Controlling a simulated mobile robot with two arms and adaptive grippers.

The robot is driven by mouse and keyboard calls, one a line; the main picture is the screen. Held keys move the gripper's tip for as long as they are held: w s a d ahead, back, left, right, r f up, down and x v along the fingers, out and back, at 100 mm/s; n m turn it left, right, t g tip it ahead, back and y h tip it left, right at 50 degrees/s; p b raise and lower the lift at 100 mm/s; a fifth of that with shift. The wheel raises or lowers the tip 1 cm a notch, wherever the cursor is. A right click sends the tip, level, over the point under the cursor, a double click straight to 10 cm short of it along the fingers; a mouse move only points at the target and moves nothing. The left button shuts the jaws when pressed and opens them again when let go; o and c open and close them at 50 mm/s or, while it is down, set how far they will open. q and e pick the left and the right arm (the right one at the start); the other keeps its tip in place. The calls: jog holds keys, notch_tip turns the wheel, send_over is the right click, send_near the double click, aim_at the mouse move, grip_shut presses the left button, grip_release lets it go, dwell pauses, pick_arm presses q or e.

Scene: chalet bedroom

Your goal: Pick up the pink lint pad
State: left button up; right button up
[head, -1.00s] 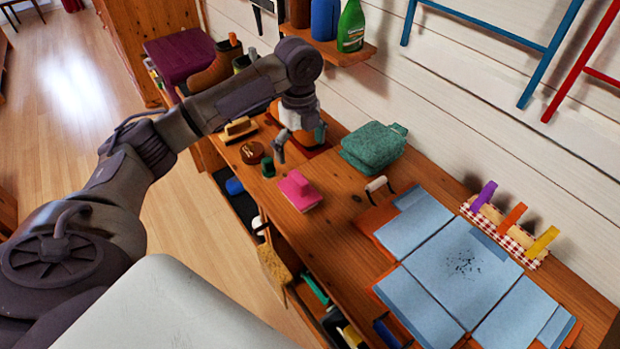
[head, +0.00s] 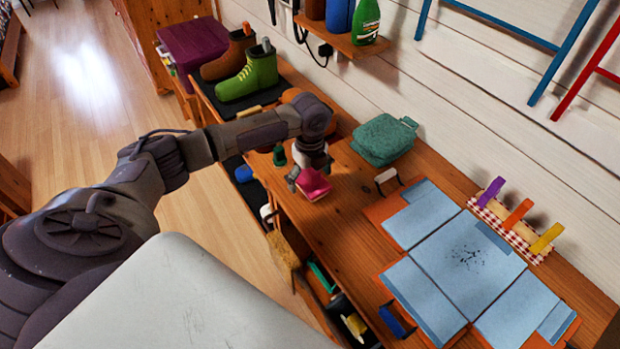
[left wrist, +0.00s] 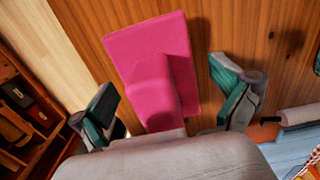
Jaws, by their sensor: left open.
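The pink lint pad (head: 314,184) lies on the wooden worktop, partly covered by my left gripper in the head view. In the left wrist view the pad (left wrist: 151,50) shows as a flat pink rectangle with a raised block-like grip on top. My left gripper (head: 308,178) is over the pad. In the left wrist view its two green-lined fingers (left wrist: 168,106) stand apart on either side of the raised grip, with gaps on both sides. My right gripper is not in view.
Folded green cloths (head: 383,140) lie behind and right of the pad. A blue folding board (head: 467,258) covers the right part of the worktop. Green and brown boots (head: 248,76) stand further left.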

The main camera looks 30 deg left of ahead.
pick_arm(q)
jog(key=shift+c, duration=0.8)
jog(key=c, duration=1.2)
jog(key=shift+o, duration=0.2)
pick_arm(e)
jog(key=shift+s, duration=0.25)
pick_arm(q)
jog(key=shift+r, duration=0.15)
jog(key=shift+r, duration=0.65)
notch_tip(320, 180, up, 3)
jog(key=shift+f+b, duration=0.1)
jog(key=shift+b, duration=0.25)
jog(key=s+d+r, duration=0.2)
jog(key=d+r, duration=0.4)
jog(key=d, duration=0.5)
jog(key=shift+d+r+b, duration=0.3)
jog(key=shift+r+b, duration=0.05)
jog(key=shift+b, duration=0.1)
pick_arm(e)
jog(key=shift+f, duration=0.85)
